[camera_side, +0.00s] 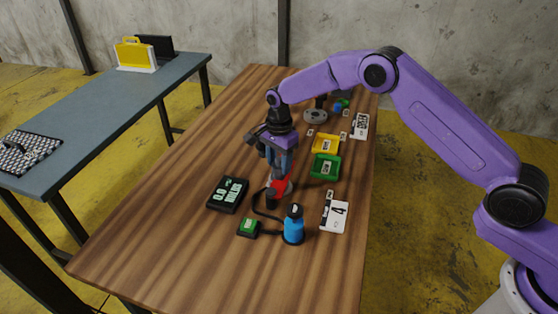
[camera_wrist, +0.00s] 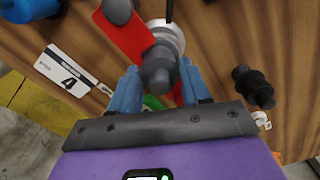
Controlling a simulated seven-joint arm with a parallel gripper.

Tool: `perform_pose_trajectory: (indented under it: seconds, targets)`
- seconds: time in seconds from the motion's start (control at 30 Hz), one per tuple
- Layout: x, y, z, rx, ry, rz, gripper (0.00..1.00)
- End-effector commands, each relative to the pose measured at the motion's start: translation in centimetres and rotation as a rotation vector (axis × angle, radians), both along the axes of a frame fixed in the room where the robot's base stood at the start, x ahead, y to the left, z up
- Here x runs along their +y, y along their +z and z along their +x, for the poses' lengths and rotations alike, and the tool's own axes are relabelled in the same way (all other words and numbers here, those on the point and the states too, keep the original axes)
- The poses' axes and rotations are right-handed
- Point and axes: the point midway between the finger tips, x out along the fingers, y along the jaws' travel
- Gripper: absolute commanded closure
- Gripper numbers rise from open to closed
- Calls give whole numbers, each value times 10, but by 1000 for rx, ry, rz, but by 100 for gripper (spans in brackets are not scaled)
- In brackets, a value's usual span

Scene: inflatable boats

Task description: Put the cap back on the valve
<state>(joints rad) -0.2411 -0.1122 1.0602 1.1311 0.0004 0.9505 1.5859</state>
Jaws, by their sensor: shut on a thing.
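My gripper (camera_side: 281,172) points down over the table beside a red flat part (camera_side: 281,184). In the wrist view, my gripper (camera_wrist: 158,67) has its two blue fingers shut on a dark grey stepped cap (camera_wrist: 158,60). Just beyond the cap lies a pale round valve base (camera_wrist: 168,34), partly hidden by it. The red part (camera_wrist: 122,32) runs beside the valve to a dark knob (camera_wrist: 118,10). I cannot tell whether the cap touches the valve.
A blue bottle (camera_side: 293,226), a small green-topped box (camera_side: 248,228) and a black display unit (camera_side: 228,194) stand nearby. A number card (camera_side: 334,216), green tray (camera_side: 325,167) and yellow tray (camera_side: 326,145) lie to the right. A black ribbed part (camera_wrist: 252,87) is right in the wrist view.

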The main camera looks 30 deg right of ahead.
Motion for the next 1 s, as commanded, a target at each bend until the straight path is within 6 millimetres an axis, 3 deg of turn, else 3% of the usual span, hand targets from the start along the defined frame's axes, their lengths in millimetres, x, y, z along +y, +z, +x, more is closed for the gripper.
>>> perform_pose_trajectory:
  seconds: [0.37, 0.4, 0.47, 0.67, 0.77, 1.0]
  targets:
    - [0, 0, 0, 0, 0, 0, 86]
    - [0, 0, 0, 0, 0, 0, 43]
    - [0, 0, 0, 0, 0, 0, 24]
    - [0, 0, 0, 0, 0, 0, 23]
    - [0, 0, 0, 0, 0, 0, 0]
    - [0, 0, 0, 0, 0, 0, 0]
